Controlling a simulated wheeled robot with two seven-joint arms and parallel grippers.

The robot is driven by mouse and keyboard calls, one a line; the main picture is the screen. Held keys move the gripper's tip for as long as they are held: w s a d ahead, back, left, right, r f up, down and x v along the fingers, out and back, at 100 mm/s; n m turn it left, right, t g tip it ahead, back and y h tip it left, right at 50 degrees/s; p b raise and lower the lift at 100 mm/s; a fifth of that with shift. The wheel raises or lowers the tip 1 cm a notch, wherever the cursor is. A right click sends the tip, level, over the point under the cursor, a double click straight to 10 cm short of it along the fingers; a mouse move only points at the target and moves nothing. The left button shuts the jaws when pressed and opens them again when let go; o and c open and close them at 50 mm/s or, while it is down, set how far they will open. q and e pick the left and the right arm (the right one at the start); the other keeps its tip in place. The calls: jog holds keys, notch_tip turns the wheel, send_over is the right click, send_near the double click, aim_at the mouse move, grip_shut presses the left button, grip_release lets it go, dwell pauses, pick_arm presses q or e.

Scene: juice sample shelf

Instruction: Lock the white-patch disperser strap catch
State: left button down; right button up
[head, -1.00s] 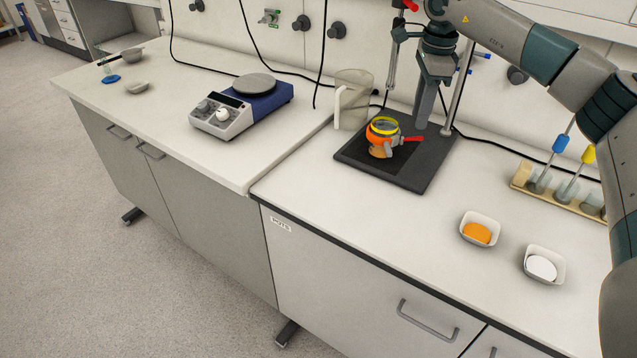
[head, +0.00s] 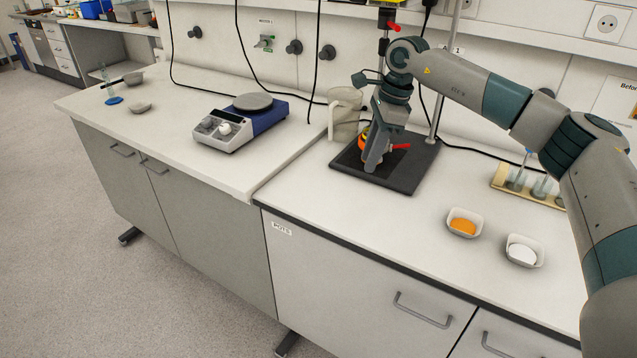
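The disperser stand has a black base plate (head: 405,178) on the right bench. An orange vessel (head: 362,142) with a yellow rim stands on it, mostly hidden behind my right gripper. A red strap lever (head: 401,147) sticks out to the right of the gripper. My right gripper (head: 374,166) points down directly in front of the vessel, close to the lever. Whether it touches either, and whether its fingers are open or shut, cannot be told. No white patch can be made out on the strap. My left gripper is out of view.
A clear jug (head: 344,115) stands just behind the base plate's left side. A hotplate stirrer (head: 240,122) is on the left bench. Dishes with orange (head: 463,226) and white (head: 522,252) contents sit at front right, near a tube rack (head: 530,186).

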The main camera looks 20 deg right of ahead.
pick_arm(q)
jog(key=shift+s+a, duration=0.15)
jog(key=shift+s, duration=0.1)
pick_arm(e)
jog(key=s+a+f+y, duration=0.1)
jog(key=a+f+y, duration=0.2)
jog(key=a, duration=0.9)
jog(key=shift+a+f+y, duration=0.3)
jog(key=shift+a+y, duration=0.1)
jog(key=shift+s, duration=0.1)
